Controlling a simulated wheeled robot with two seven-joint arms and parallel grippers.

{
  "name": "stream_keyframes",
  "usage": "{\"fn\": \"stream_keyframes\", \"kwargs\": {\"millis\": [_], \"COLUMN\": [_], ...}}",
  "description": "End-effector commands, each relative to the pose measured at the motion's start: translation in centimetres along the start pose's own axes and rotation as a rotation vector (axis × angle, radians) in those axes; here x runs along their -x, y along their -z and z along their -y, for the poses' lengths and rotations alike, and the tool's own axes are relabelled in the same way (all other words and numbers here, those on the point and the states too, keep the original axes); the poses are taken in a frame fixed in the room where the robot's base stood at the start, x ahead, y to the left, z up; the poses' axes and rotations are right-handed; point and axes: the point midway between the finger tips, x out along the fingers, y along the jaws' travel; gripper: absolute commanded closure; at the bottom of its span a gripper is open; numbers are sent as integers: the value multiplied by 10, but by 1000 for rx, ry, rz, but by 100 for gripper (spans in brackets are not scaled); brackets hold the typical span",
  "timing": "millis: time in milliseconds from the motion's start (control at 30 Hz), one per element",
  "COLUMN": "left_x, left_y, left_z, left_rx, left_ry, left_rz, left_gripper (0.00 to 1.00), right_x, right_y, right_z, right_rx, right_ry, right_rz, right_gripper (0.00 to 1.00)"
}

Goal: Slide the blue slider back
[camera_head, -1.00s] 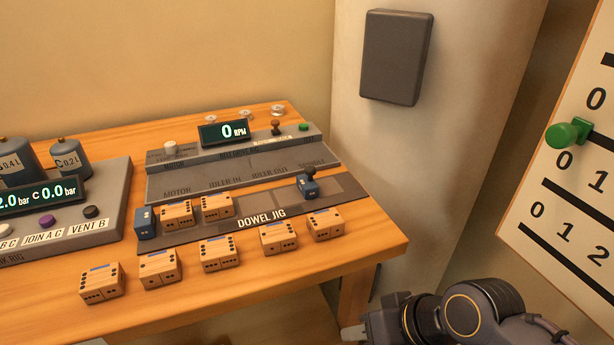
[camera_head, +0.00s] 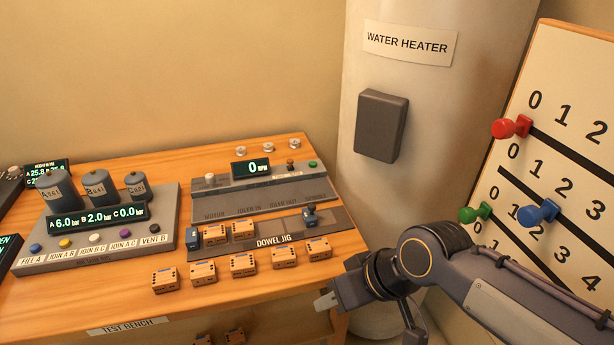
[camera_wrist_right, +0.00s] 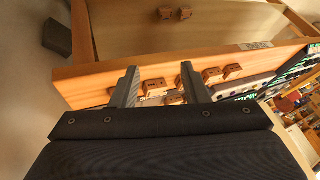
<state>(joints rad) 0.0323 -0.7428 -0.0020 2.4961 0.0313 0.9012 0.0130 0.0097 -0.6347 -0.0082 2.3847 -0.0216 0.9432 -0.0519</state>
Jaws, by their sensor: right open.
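The blue slider (camera_head: 537,213) is a blue knob on the white slider board (camera_head: 560,150) at the right of the head view. It sits on the middle black track, close to the mark 1. A red slider (camera_head: 511,127) sits on the top track near 0, and a green slider (camera_head: 476,212) sits on the lower track near its left end. My right gripper (camera_head: 326,299) is in front of the bench's right corner, left of and apart from the board. In the right wrist view its two fingers (camera_wrist_right: 158,88) are spread with nothing held. My left gripper is in neither view.
A wooden test bench (camera_head: 110,290) holds a tank rig (camera_head: 100,250), a motor console (camera_head: 265,195) and a dowel jig (camera_head: 330,243) with several wooden blocks. A water heater (camera_head: 432,100) with a grey box stands between bench and board.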

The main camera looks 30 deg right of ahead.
Motion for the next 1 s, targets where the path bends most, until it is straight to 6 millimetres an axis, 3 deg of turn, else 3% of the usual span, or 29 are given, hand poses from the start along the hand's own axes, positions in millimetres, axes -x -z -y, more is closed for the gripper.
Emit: {"fn": "stream_keyframes", "kwargs": {"millis": [33,100,333,467,700,833,1000], "left_x": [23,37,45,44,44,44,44], "left_y": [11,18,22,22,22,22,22], "left_z": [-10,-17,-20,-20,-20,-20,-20], "left_rx": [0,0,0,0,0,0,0], "left_ry": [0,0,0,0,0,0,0], "left_rz": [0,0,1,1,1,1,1], "left_gripper": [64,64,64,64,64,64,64], "right_x": [25,42,48,35,-19,-44,-58], "right_y": [21,46,118,161,239,260,269], "right_z": [6,6,-16,-34,-75,-89,-97], "right_rx": [19,57,199,289,475,538,571], "right_ry": [-7,-19,-69,-100,-158,-174,-183], "right_rz": [15,41,153,234,421,492,528], "right_gripper": [59,59,59,59,59,59,59]}}
